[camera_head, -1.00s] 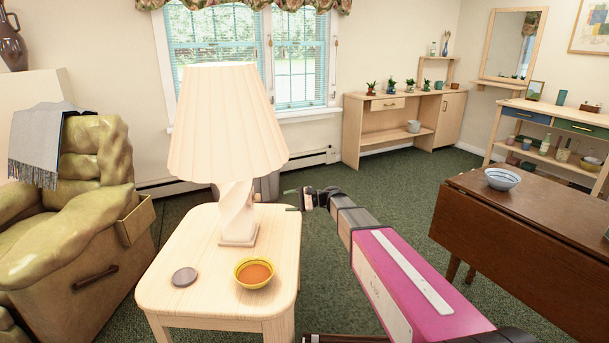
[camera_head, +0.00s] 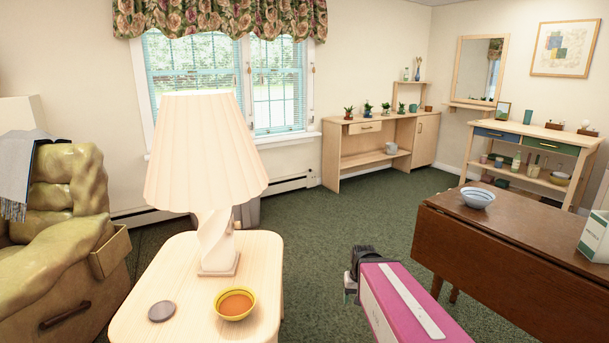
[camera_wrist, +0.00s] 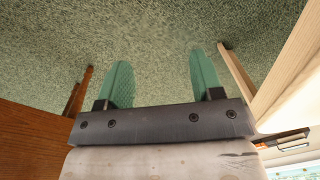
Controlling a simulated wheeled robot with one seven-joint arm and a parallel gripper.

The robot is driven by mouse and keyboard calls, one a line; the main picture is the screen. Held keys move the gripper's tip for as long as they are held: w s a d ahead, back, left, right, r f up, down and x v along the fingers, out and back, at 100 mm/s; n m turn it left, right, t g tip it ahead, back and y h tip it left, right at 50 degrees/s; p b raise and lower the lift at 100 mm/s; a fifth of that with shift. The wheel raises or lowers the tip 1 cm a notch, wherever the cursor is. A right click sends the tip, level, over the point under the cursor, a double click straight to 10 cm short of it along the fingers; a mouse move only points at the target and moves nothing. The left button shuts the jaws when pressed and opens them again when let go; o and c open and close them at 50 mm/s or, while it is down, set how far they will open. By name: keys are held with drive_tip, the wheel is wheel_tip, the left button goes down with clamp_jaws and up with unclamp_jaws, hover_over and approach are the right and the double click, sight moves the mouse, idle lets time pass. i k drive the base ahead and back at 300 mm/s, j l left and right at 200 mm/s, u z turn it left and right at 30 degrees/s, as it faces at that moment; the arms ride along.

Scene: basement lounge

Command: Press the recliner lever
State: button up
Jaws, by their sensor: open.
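The recliner (camera_head: 62,210) is a green-yellow padded chair at the left edge of the head view, partly cut off. Its lever (camera_head: 64,314) is a dark bar low on the brown side panel facing the side table. My gripper (camera_wrist: 158,85) shows in the wrist view with two green fingers spread apart and nothing between them, above the carpet. In the head view my arm is at the lower centre right, between the side table and the dark wooden table, well to the right of the lever. The fingers are mostly hidden there.
A side table (camera_head: 180,259) with a lamp (camera_head: 205,155), yellow bowl (camera_head: 235,304) and grey disc (camera_head: 161,311) stands between my arm and the recliner. A dark drop-leaf table (camera_head: 520,240) bearing a striped bowl (camera_head: 477,198) is at right. Carpet beyond is open.

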sight(66, 315)
drive_tip(key=k+j, duration=0.1)
drive_tip(key=k, duration=0.2)
drive_tip(key=k+j+u, duration=0.1)
drive_tip(key=k+j, duration=0.15)
drive_tip(key=k+j+u, duration=0.1)
drive_tip(key=j, duration=0.4)
drive_tip(key=k+j, duration=0.35)
drive_tip(key=k+j+u, duration=0.15)
drive_tip(key=j, duration=0.3)
drive_tip(key=i+j, duration=0.1)
drive_tip(key=j, duration=0.3)
drive_tip(key=i+j+u, duration=0.1)
drive_tip(key=j, duration=0.25)
drive_tip(key=i+j, duration=0.1)
drive_tip(key=j, duration=0.3)
drive_tip(key=i+j+u, duration=0.1)
drive_tip(key=j, duration=0.25)
